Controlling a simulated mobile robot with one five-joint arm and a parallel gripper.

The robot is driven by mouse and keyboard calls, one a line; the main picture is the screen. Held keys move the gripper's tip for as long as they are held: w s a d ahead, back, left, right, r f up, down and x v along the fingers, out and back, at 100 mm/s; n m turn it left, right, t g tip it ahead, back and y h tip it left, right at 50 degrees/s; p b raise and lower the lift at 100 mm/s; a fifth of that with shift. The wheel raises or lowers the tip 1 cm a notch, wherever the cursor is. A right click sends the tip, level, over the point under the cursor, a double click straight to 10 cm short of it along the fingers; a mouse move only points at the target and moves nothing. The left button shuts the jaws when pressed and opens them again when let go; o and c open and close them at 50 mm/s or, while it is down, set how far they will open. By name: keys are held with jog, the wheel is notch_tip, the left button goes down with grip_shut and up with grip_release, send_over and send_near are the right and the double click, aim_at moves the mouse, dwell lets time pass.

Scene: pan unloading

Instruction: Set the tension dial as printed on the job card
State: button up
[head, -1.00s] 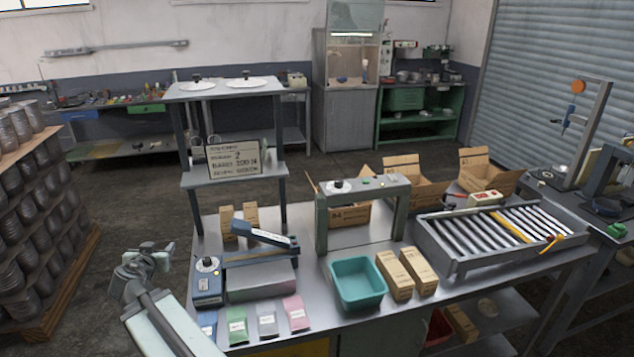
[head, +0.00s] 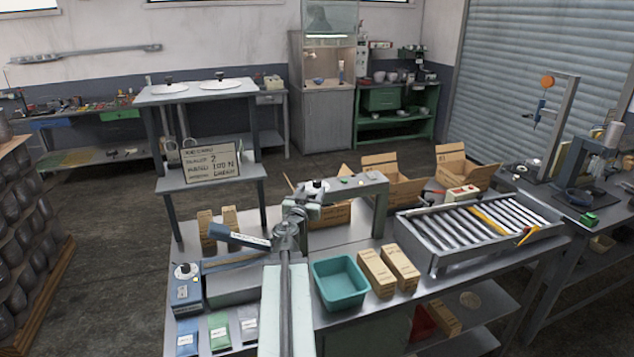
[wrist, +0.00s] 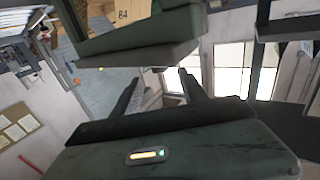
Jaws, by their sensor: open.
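The job card (head: 209,164) stands on the shelf of the grey rack; its blurred print seems to show "2", "100 N" and a last word like "GREEN". A grey arch (head: 377,203) stands on the bench with a dark knob on a white dial (head: 317,186) on top, partly hidden by my gripper (head: 302,200). A second dial (head: 185,271) sits on the blue box at left. I cannot read either dial's setting or tell which is for tension. My gripper is open at the arch's left end; its spread fingers (wrist: 160,88) show nothing between them in the wrist view.
A teal bin (head: 340,284) and two small cartons (head: 388,270) stand right of my arm. A roller conveyor (head: 478,232) and open boxes are farther right. The sealer's raised blue lever (head: 240,237) is close on the left. Coloured packets lie at the bench front.

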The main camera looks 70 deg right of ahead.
aim_at(316, 183)
jog(key=d, duration=0.7)
jog(key=shift+w+d, duration=0.15)
jog(key=shift+w, duration=0.2)
